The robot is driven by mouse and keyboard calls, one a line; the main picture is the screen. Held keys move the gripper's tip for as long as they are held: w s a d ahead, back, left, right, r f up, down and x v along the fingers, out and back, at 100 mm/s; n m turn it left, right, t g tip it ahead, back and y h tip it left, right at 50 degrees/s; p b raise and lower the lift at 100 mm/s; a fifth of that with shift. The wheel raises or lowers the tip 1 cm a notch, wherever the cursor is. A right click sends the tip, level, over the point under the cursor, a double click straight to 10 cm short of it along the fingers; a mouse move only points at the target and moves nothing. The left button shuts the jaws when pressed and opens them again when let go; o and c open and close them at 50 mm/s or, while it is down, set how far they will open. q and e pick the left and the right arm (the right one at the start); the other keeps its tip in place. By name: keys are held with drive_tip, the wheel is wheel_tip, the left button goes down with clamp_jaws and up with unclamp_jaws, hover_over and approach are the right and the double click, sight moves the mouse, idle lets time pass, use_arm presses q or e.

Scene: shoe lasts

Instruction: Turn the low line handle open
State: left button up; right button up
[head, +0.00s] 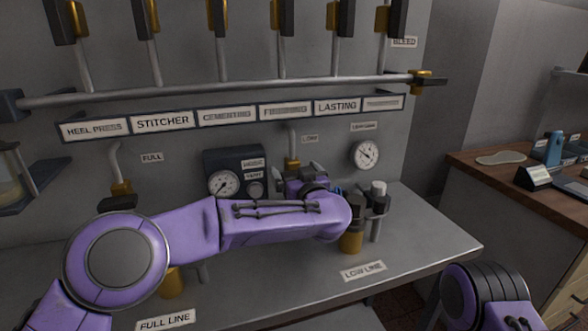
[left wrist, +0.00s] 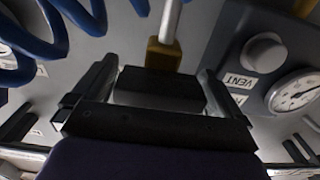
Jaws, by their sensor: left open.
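The low line valve is a brass body (head: 292,163) on a grey pipe beside a label "LOW", on the back wall. Its brass body also shows in the left wrist view (left wrist: 163,55). A black block-shaped handle (left wrist: 160,88) below the brass lies between the fingers of my left gripper (left wrist: 155,80). The fingers are apart, one on each side; whether either touches the handle I cannot tell. In the head view my left gripper (head: 300,180) is partly hidden behind its wrist, in front of this valve. My right gripper is not in view.
A dark gauge box (head: 235,175) stands just left of the valve. A blue coiled hose (left wrist: 55,30) is close to the gripper. Brass fittings (head: 350,240) stand on the bench behind a "LOW LINE" label (head: 362,270). A wall gauge (head: 365,154) is to the right.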

use_arm(q)
drive_tip(key=shift+w+a, duration=0.15)
drive_tip(key=shift+w, duration=0.25)
drive_tip(key=c, duration=0.9)
drive_tip(key=shift+o, duration=0.2)
